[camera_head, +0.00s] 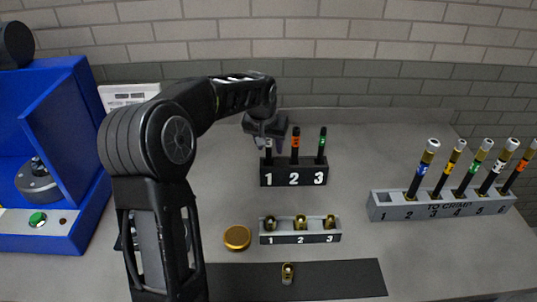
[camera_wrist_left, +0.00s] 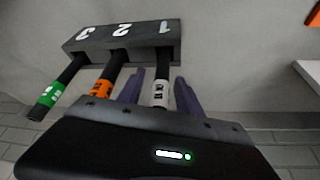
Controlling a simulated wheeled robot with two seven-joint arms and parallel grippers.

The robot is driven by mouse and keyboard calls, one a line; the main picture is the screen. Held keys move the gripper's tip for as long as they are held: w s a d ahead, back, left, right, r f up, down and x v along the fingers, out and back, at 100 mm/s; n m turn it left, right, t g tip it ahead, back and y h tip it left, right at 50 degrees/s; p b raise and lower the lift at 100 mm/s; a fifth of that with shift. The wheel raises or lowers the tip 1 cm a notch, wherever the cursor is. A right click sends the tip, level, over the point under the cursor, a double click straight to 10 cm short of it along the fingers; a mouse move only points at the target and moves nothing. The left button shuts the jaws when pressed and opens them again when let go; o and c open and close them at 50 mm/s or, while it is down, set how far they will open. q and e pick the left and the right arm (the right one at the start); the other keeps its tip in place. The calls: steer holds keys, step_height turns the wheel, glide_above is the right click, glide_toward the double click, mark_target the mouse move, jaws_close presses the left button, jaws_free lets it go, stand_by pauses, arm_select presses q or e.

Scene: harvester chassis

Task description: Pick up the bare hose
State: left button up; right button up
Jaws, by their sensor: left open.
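A black rack (camera_head: 293,178) numbered 1 to 3 holds three bare black hoses upright. The hose in slot 1 has a white band (camera_wrist_left: 159,94), slot 2 an orange band (camera_head: 295,140), and slot 3 a green band (camera_head: 322,142). The rack also shows in the left wrist view (camera_wrist_left: 92,42). My left gripper (camera_head: 264,138) is at the white-banded hose. In the left wrist view its two open fingers (camera_wrist_left: 159,78) stand on either side of that hose; contact cannot be made out. My right gripper is not in view.
A grey rack (camera_head: 440,209) marked TO CRIMP holds several hoses with metal ends at right. A small grey rack (camera_head: 300,239) with brass fittings, a gold disc (camera_head: 237,237) and a dark mat (camera_head: 340,279) with one fitting (camera_head: 287,273) lie in front. A blue machine (camera_head: 60,150) stands left.

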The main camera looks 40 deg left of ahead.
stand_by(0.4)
arm_select(q)
jaws_close()
stand_by(0.4)
